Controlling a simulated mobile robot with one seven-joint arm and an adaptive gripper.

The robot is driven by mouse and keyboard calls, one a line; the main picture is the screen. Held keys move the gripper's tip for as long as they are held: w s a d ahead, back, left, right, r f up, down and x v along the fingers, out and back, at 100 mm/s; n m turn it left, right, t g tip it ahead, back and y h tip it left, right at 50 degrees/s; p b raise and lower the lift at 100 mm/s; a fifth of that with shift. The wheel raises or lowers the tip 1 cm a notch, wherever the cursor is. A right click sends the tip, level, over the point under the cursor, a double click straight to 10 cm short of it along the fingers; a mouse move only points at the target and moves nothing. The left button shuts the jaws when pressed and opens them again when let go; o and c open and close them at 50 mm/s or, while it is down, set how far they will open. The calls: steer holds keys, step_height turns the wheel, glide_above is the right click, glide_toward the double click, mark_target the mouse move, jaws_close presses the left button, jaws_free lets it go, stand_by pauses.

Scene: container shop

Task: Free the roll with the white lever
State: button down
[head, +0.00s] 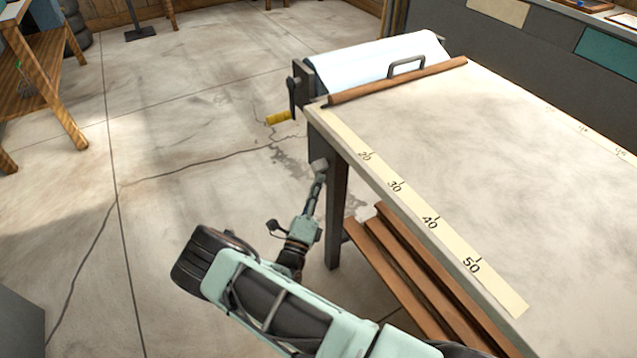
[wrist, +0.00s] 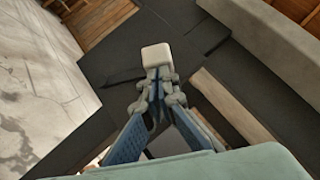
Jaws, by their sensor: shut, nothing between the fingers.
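The white lever (head: 319,163) is a small pale block by the table's near left leg, below the tabletop edge. In the wrist view the white lever (wrist: 156,55) is right beyond my fingertips. My gripper (head: 316,181) is shut and empty, with its tips at the lever; I cannot tell whether they touch it. The closed fingers of my gripper (wrist: 157,82) also show in the wrist view. The white roll (head: 375,62) lies across the table's far end, behind a wooden bar (head: 400,80) with a dark handle (head: 406,66).
A crank (head: 292,92) with a yellow grip (head: 278,118) sticks out left of the roll. The table (head: 500,150) carries a numbered scale (head: 430,221). Wooden boards (head: 400,270) lie below it. The floor (head: 170,150) to the left is mostly clear.

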mark_target(314, 166)
steer(key=shift+w+a+r+n+p, duration=0.1)
steer(key=shift+r+n+p, duration=0.2)
steer(key=r+p, duration=0.1)
steer(key=w+n+g+y+p, duration=0.1)
steer(key=p, duration=0.1)
steer(key=shift+a+r+n, duration=0.3)
steer(key=shift+a+r, duration=0.05)
steer(key=p, duration=0.1)
steer(key=w+r+n+g+y+p, duration=0.1)
steer(key=shift+a+r+n+p, duration=0.15)
steer(key=shift+a+n+p, duration=0.15)
steer(key=shift+a, duration=0.05)
steer(key=w+a+n+g+p, duration=0.3)
steer(key=w+g, duration=0.1)
steer(key=w, duration=0.1)
steer(key=shift+w+a+r, duration=0.35)
steer(key=shift+w+a, duration=0.05)
steer(key=shift+w+a+r, duration=0.1)
steer(key=shift+a+r, duration=0.05)
